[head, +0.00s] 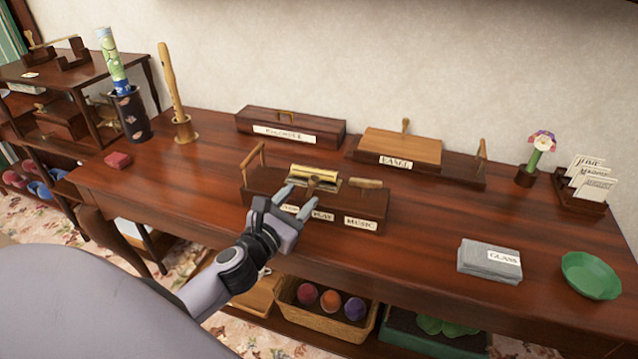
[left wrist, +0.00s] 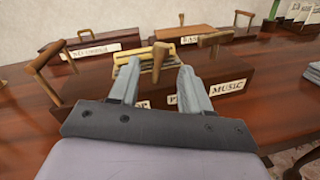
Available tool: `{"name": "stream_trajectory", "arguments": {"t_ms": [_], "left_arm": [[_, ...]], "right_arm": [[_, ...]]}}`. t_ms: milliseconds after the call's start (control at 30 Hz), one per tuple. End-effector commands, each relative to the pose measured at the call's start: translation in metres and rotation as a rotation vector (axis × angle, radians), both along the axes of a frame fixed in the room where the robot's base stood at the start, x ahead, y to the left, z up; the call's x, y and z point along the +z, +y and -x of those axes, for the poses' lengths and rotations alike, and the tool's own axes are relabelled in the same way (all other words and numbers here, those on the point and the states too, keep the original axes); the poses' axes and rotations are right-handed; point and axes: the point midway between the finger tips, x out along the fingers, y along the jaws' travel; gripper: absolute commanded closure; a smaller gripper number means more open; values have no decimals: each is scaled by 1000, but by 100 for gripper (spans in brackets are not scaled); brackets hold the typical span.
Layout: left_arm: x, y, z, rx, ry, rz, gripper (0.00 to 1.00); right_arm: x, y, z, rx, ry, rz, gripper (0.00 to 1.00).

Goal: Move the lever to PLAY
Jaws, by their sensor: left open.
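A dark wooden music box (head: 259,197) stands mid-table with several white labels on its front. The PLAY label (head: 322,215) is in the middle, the MUSIC label (head: 360,224) at right; the left label is partly covered by my gripper. A small wooden lever (head: 314,182) stands up from the box near a brass mechanism (head: 314,173). My left gripper (head: 299,197) is open at the box's front. In the left wrist view the lever (left wrist: 159,57) shows between the fingertips (left wrist: 158,68); contact cannot be told. Which label the lever points at is unclear. My right gripper is out of view.
Wooden handles (head: 252,157) (head: 366,183) rise at the box's two sides. Behind are a long labelled box (head: 290,124) and the EASEL box (head: 402,145). Grey GLASS slabs (head: 489,262) and a green dish (head: 590,275) are at right. The table front-left is clear.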

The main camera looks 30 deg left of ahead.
Motion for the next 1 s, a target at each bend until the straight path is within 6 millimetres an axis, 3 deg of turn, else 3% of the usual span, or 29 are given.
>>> {"name": "stream_trajectory", "arguments": {"t_ms": [500, 933, 967, 1000], "left_arm": [[0, 4, -58, -2, 0, -4, 52], [0, 5, -66, -2, 0, -5, 52], [0, 5, -66, -2, 1, -5, 59], [0, 5, -66, -2, 1, -5, 72]], "right_arm": [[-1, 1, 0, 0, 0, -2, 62], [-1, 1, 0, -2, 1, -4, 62], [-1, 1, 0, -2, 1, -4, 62], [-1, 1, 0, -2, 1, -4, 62]]}}
